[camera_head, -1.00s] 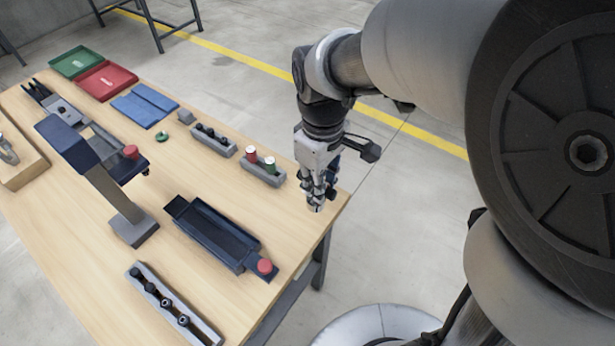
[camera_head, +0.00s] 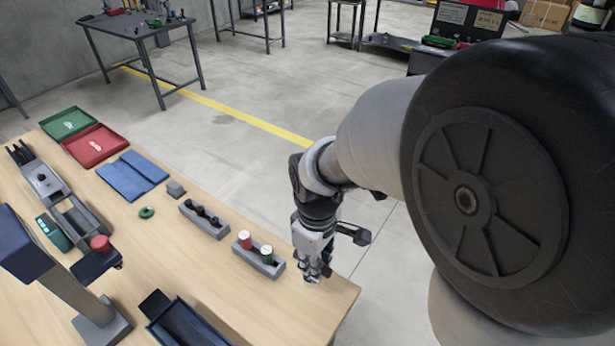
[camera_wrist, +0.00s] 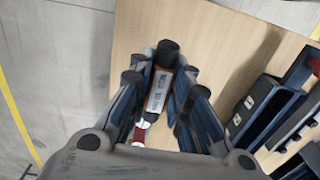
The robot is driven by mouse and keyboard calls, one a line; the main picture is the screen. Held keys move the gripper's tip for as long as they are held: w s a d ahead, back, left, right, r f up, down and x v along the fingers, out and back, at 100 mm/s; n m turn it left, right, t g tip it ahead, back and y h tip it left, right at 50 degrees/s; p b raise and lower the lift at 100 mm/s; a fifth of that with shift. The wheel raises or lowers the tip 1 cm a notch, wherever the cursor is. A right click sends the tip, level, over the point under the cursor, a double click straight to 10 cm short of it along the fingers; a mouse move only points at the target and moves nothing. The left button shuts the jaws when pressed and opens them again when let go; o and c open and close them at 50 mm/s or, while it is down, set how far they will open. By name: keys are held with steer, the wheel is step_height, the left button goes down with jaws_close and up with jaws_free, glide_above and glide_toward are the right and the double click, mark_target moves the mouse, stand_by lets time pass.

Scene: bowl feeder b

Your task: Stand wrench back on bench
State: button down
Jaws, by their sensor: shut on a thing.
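My gripper (camera_head: 314,275) points down over the right corner of the wooden bench (camera_head: 225,300). In the wrist view my gripper (camera_wrist: 158,100) is shut on the wrench (camera_wrist: 158,92). In the head view the wrench is hardly visible between the fingers.
A grey holder (camera_head: 258,264) with a red and a green-topped piece stands just left of my gripper. Another grey holder (camera_head: 204,218), a blue mat (camera_head: 132,174), a red tray (camera_head: 96,146) and a green tray (camera_head: 68,124) lie further back. A dark blue trough (camera_head: 182,328) is in front.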

steer(key=shift+f+b, duration=1.1)
steer(key=shift+f, duration=2.8)
steer(key=shift+f, duration=0.2)
steer(key=c, duration=1.5)
jaws_free()
step_height(320, 180, up, 12)
steer(key=p, duration=0.4)
steer(key=shift+r, duration=0.25)
steer(key=s+d+r+m+t, duration=0.1)
steer(key=s+d+r+m, duration=0.2)
steer(key=s+r, duration=0.1)
steer(key=s+d+r+m+t, duration=0.2)
steer(key=s+d+r+m, duration=0.2)
steer(key=s, duration=0.1)
steer(key=s+d+r+m+t, duration=0.1)
steer(key=s+d+r+m, duration=0.2)
steer(key=s, duration=0.1)
steer(key=shift+s+d+r+t, duration=0.15)
steer(key=shift+d+r+t, duration=0.15)
steer(key=shift+r, duration=0.1)
